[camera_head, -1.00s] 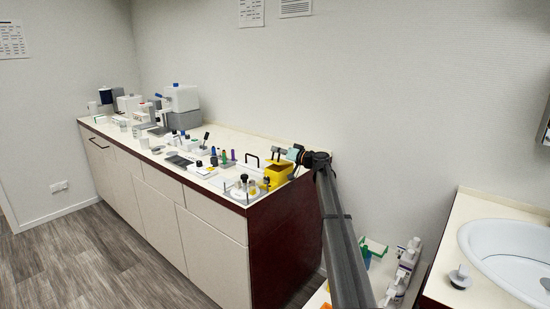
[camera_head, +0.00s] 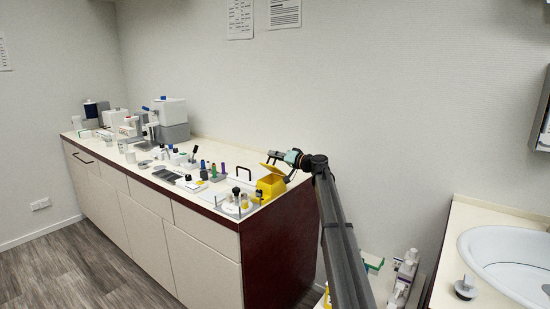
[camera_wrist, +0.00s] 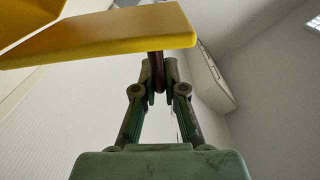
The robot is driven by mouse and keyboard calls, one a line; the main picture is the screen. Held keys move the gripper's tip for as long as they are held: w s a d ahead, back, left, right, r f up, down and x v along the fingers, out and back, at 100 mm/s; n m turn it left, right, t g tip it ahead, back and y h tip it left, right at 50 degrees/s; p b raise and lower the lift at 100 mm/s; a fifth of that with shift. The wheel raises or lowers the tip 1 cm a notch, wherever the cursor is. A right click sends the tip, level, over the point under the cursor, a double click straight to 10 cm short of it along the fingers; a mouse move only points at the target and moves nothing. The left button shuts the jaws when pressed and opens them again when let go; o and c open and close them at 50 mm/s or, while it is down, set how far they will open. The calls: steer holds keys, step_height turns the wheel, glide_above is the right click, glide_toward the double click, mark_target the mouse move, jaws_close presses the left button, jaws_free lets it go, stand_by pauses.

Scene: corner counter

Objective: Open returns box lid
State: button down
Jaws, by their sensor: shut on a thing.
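The yellow returns box (camera_head: 270,187) stands at the near right end of the counter. Its yellow lid (camera_head: 272,168) is tilted up above the box, with a dark gap beneath it. In the wrist view the lid (camera_wrist: 105,35) is a slanting yellow panel across the top left. My gripper (camera_head: 274,155) is at the lid, on the wall side of the box. In the wrist view my gripper (camera_wrist: 158,72) is shut on a dark reddish handle (camera_wrist: 156,68) below the lid's edge. The box's interior is hard to make out.
Small bottles in a clear tray (camera_head: 237,208) stand close beside the box. A black-handled tray (camera_head: 243,177) lies behind them. Analysers (camera_head: 168,120) stand farther back. The wall is close behind my arm. A sink (camera_head: 510,255) is at the right.

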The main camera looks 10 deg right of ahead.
steer(key=c, duration=1.2)
jaws_free()
steer(key=shift+a, duration=0.1)
steer(key=shift+c, duration=0.2)
steer(key=v, duration=1.2)
